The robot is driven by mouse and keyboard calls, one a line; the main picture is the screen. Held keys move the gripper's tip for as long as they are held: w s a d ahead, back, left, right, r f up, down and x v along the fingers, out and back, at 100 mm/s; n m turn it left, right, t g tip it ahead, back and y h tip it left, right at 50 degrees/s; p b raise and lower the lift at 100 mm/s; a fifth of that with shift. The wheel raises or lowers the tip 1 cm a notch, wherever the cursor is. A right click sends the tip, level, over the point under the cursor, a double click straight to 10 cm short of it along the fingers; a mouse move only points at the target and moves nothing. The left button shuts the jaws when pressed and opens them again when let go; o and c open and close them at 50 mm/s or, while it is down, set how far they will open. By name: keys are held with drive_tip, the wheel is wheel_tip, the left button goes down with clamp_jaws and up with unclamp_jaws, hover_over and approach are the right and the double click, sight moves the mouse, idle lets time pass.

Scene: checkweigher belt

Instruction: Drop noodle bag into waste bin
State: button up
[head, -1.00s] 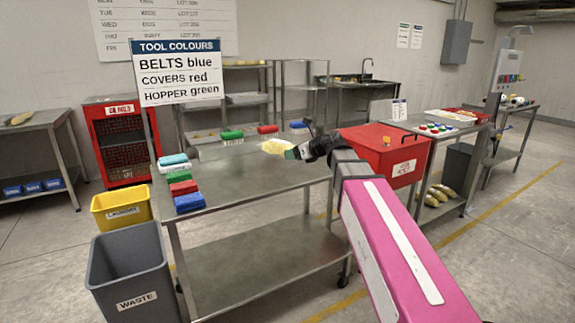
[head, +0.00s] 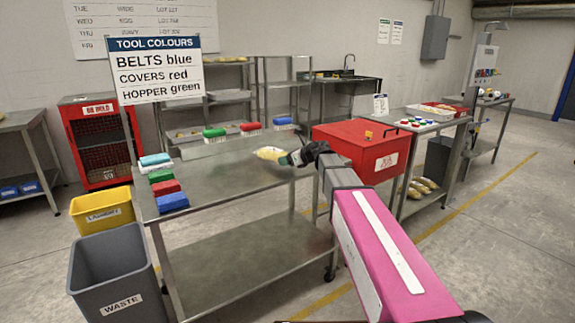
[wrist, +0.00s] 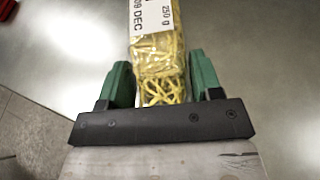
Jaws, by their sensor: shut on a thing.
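The noodle bag (wrist: 158,55) is a clear pack of yellow noodles with a white label reading 250 g. My gripper (wrist: 162,82) is shut on it, with a green finger on each side. In the head view the pale yellow bag (head: 269,153) sticks out to the left of my gripper (head: 287,158), over the steel table. I cannot tell how high above the table it is. The grey waste bin (head: 116,272), labelled WASTE, stands on the floor at the lower left, beyond the table's left end. Its inside shows no contents.
A yellow laundry bin (head: 101,212) stands just behind the waste bin. Brushes or cloths (head: 165,187) lie along the left edge of the steel table (head: 240,183). The tool colours sign (head: 155,70) rises at its back left. A red box (head: 355,152) stands right.

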drive_tip(key=shift+f, duration=1.05)
drive_tip(key=shift+f, duration=0.1)
drive_tip(key=o, duration=1.1)
drive_tip(key=shift+c, duration=0.2)
